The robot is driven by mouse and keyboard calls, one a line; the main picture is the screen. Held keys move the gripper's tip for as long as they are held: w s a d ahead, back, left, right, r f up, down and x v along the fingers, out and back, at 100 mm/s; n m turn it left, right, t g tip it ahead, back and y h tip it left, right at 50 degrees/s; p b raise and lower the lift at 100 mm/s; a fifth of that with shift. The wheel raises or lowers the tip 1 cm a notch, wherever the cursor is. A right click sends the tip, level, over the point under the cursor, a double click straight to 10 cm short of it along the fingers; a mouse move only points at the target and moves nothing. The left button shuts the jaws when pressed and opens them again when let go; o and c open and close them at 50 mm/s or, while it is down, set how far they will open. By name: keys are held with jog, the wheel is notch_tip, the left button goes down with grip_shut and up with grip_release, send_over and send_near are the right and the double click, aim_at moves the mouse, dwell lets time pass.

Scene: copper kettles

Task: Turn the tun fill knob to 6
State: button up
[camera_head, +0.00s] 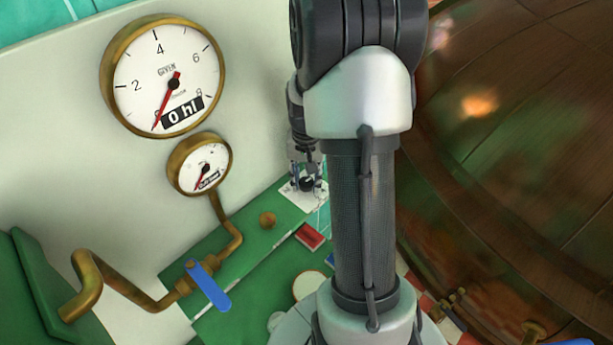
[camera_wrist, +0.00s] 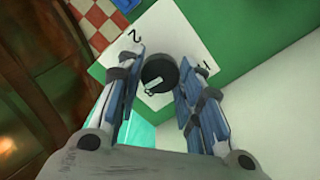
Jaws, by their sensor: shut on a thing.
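The black round knob (camera_wrist: 160,70) sits on a white dial plate (camera_wrist: 117,69) in the wrist view. A 2 shows at the plate's upper left and another mark, perhaps a 1, at its right; other marks are hidden. The knob's pale pointer mark lies toward the lower left in that view. My gripper (camera_wrist: 161,73) has its fingers on both sides of the knob and is shut on it. In the head view the gripper (camera_head: 306,167) reaches down over the small dark knob (camera_head: 308,185). The large gauge (camera_head: 190,60) reads 0 hl, its red needle pointing lower left.
A smaller gauge (camera_head: 187,158) hangs below on a brass pipe (camera_head: 229,242). A blue lever (camera_head: 209,287), a brass button (camera_head: 267,219) and a red block (camera_head: 310,236) are near the green panel (camera_head: 270,240). A large copper vessel (camera_head: 520,130) fills the right.

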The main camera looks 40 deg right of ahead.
aim_at(306, 181)
dwell(0.3)
jog(key=o, duration=1.1)
jog(key=shift+c, duration=0.2)
notch_tip(306, 181, up, 12)
dwell(0.5)
